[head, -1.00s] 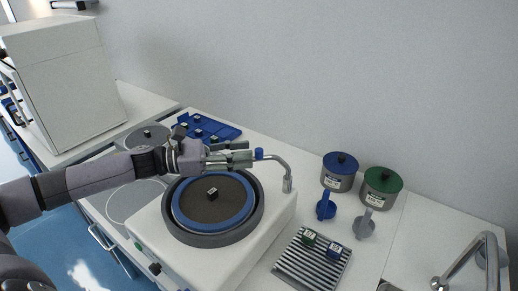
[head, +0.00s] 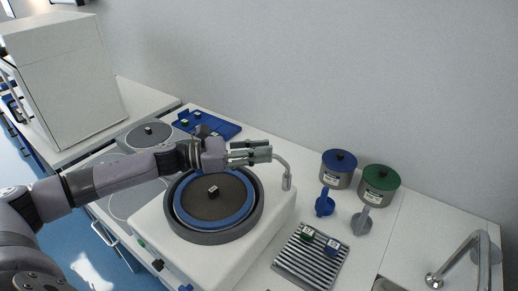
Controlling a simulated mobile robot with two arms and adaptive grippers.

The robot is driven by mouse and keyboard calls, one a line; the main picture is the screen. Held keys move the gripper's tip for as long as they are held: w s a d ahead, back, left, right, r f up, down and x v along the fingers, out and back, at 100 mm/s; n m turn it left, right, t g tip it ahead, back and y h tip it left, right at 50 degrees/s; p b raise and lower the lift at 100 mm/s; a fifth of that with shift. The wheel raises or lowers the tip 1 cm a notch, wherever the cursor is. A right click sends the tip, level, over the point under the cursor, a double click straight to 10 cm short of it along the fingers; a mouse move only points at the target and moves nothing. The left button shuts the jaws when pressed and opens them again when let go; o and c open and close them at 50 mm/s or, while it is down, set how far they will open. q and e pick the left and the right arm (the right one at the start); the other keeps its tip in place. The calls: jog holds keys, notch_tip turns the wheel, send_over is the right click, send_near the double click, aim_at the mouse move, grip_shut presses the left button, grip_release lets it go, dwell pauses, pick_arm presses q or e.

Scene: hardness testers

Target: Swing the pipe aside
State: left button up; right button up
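The pipe (head: 284,168) is a thin grey bent tube on a short post at the back right of the white polishing machine (head: 276,210). Its free end points left, over the edge of the round dark plate (head: 218,205) with a blue ring. My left gripper (head: 268,151) is level with that end, its two fingers one above the other with a gap between them. The fingers hide the pipe's blue tip, and I cannot see whether they touch it. The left gripper looks open. My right gripper is not in view.
A small dark block (head: 213,190) lies on the plate. Blue-lidded (head: 339,168) and green-lidded (head: 378,184) pots stand to the right, behind a ribbed tray (head: 311,262). A tap (head: 462,258) is at the far right. A blue tray (head: 222,127) lies behind the arm.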

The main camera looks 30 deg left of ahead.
pick_arm(q)
grip_shut()
dwell(0.4)
